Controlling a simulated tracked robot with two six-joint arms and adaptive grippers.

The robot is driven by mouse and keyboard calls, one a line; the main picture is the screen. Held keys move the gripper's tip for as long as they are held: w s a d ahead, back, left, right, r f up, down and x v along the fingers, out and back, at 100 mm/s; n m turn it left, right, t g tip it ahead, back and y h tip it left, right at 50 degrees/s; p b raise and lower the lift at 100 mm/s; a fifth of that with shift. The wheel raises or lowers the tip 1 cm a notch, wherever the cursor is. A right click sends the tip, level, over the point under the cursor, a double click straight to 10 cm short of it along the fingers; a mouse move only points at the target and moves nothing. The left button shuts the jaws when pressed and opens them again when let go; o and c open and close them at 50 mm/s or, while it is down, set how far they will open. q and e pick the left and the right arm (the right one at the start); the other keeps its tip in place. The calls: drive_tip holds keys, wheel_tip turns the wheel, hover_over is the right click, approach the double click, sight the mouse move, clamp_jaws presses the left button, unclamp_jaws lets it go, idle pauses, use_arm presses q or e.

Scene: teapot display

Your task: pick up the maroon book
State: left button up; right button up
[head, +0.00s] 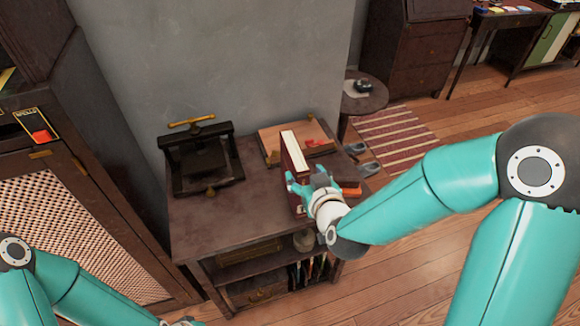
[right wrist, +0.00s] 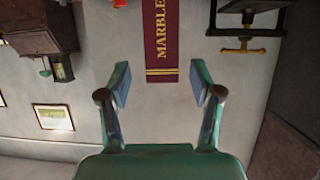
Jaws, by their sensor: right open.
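The maroon book (head: 294,150) stands upright on the dark wooden table (head: 235,222), cream page edges facing up. In the right wrist view its spine (right wrist: 161,35) shows gold bands and the letters MARBLE. My right gripper (head: 307,180) is open at the near side of the book. In the wrist view its two fingers (right wrist: 160,88) spread left and right of the spine's line, with the spine centred beyond the tips. I see no contact there. In the head view the gripper hides part of the book. Only a sliver of my left gripper (head: 182,322) shows at the bottom edge.
A black press with a brass handle (head: 200,160) stands at the table's back left. A wooden board (head: 312,131) lies behind the book. A small reddish-brown item (head: 350,189) lies right of the gripper. The table's left front is clear. A cabinet (head: 85,220) stands at left.

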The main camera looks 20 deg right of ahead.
drive_tip(key=shift+w+a+f+p, duration=0.1)
drive_tip(key=shift+w+f+p, duration=0.25)
drive_tip(key=shift+w, duration=0.25)
drive_tip(key=shift+p+x, duration=0.55)
drive_tip(key=shift+x, duration=1.4)
drive_tip(key=shift+c, duration=0.3)
clamp_jaws()
drive_tip(key=shift+r, duration=0.1)
